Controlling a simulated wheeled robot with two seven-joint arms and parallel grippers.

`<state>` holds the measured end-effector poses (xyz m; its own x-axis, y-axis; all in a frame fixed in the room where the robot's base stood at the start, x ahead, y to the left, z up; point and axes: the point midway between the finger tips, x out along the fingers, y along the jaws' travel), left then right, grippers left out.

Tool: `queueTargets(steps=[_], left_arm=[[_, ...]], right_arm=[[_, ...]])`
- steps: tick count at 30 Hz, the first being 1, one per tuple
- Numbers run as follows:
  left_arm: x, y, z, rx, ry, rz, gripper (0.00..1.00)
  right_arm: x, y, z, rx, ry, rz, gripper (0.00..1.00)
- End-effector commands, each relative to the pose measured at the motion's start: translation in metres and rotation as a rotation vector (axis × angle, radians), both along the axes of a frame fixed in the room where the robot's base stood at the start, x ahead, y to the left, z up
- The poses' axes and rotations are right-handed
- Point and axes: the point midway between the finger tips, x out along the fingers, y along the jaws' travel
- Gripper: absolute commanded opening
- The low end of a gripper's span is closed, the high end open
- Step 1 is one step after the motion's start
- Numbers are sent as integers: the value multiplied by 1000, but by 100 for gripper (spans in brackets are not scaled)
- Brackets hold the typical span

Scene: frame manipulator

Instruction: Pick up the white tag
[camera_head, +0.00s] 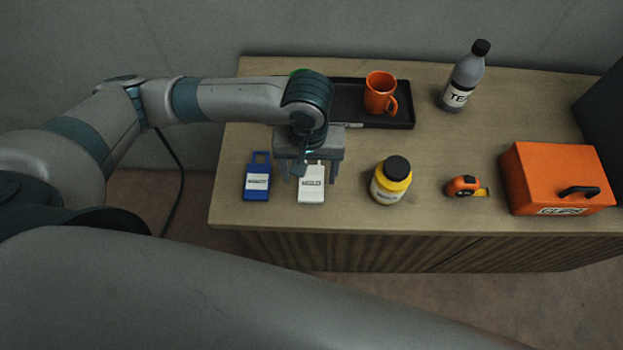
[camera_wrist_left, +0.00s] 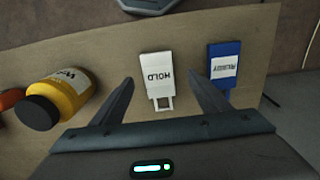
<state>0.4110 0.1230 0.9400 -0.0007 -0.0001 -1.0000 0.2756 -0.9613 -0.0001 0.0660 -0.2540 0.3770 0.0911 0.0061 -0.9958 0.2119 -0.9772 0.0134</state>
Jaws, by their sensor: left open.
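The white tag (camera_head: 311,188) lies flat on the wooden cabinet top, just right of a blue tag (camera_head: 257,182). My left gripper (camera_head: 311,178) is above the white tag, pointing down, with its fingers apart and nothing between them. In the left wrist view the white tag (camera_wrist_left: 158,77) shows between the two open fingers (camera_wrist_left: 162,97), with its handle loop toward the gripper. The blue tag (camera_wrist_left: 224,68) is just outside one finger in that view. The gripper body hides the loop end of the white tag in the head view. My right gripper is not in view.
A yellow jar (camera_head: 390,181) stands right of the white tag. Behind are a black tray (camera_head: 345,90) with an orange mug (camera_head: 380,93) and a grey bottle (camera_head: 464,77). A tape measure (camera_head: 466,186) and an orange box (camera_head: 556,178) are at the right.

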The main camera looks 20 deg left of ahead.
Motion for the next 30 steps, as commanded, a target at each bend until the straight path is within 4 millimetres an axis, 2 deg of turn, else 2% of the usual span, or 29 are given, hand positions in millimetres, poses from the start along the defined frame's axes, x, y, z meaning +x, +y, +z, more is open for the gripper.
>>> queueTargets(steps=[14, 24, 30], left_arm=[[1, -1, -6, 1, 0, 2, 69], [2, -3, -45, 2, 2, 2, 69], [3, -3, -54, 1, -2, 0, 69]], right_arm=[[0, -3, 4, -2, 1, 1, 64], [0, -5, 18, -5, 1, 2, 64], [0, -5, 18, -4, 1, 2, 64]])
